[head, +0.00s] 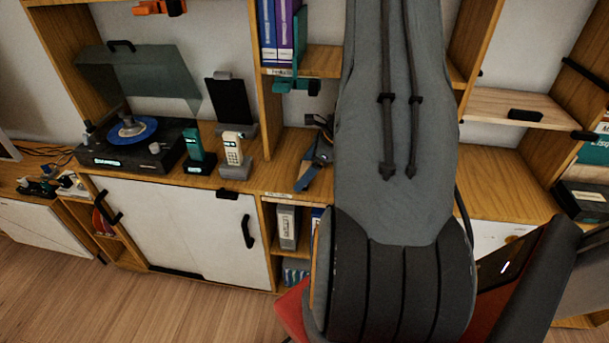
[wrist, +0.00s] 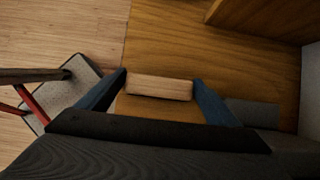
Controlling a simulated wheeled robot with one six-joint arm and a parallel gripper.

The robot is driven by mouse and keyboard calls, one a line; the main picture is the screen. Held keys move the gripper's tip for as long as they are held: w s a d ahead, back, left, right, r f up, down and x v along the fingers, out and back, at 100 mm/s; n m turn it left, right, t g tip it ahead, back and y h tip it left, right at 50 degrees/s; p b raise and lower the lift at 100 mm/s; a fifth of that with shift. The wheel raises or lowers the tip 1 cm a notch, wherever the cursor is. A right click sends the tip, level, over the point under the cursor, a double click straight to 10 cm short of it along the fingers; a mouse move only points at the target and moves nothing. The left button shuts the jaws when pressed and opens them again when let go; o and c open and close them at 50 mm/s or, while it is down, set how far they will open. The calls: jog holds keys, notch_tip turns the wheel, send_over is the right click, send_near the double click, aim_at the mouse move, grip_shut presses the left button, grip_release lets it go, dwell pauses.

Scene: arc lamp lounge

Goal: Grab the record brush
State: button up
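The record brush (wrist: 160,87) looks like a pale wooden block in the wrist view. It sits between the two blue fingers of my gripper (wrist: 160,90), with a finger against each end and no clear gap. Whether it touches the wooden surface below is hard to tell. In the head view, part of my gripper (head: 314,168) shows over the cabinet top, left of my large grey arm. The brush cannot be made out there, and my arm hides much of the gripper.
The wooden cabinet top (head: 285,176) holds a turntable (head: 135,135), a teal phone (head: 197,150), a cream phone (head: 233,148) and a dark stand (head: 231,100) to the left. Shelf panels rise behind. A red-and-dark chair (head: 540,270) stands close at lower right. Floor is free at lower left.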

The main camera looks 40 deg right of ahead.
jog(key=c, duration=0.6)
jog(key=shift+c, duration=0.2)
jog(key=shift+r, duration=0.15)
